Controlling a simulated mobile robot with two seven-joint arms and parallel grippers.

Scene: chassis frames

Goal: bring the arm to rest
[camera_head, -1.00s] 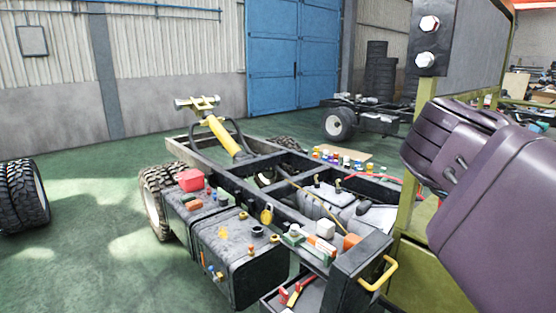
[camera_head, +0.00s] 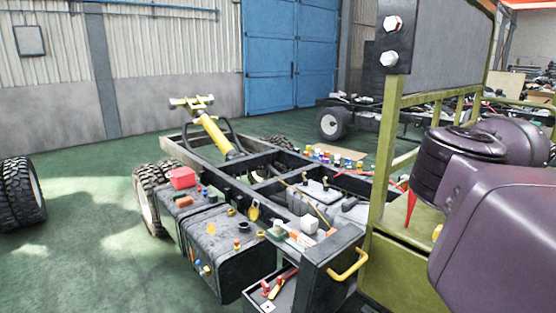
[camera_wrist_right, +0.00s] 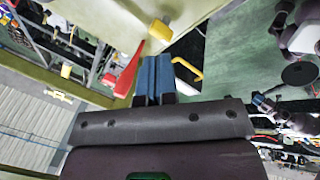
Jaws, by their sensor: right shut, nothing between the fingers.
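My right arm (camera_head: 505,210), with dark purple links, fills the right side of the head view, in front of an olive-green frame (camera_head: 385,165). Its gripper cannot be made out there. In the right wrist view my right gripper (camera_wrist_right: 153,66) shows as two blue fingers, shut together with nothing between them. A red pointed piece (camera_wrist_right: 130,72) lies left of the fingertips in the picture, and a yellow knob (camera_wrist_right: 158,31) lies beyond them. Whether the fingers touch anything cannot be told. My left gripper is not in view.
A chassis frame (camera_head: 262,168) carrying tanks and several small parts stands ahead. A yellow handle (camera_head: 350,266) sticks out near the olive frame. A tyre (camera_head: 20,192) stands at the far left. Green floor (camera_head: 80,235) is clear between them.

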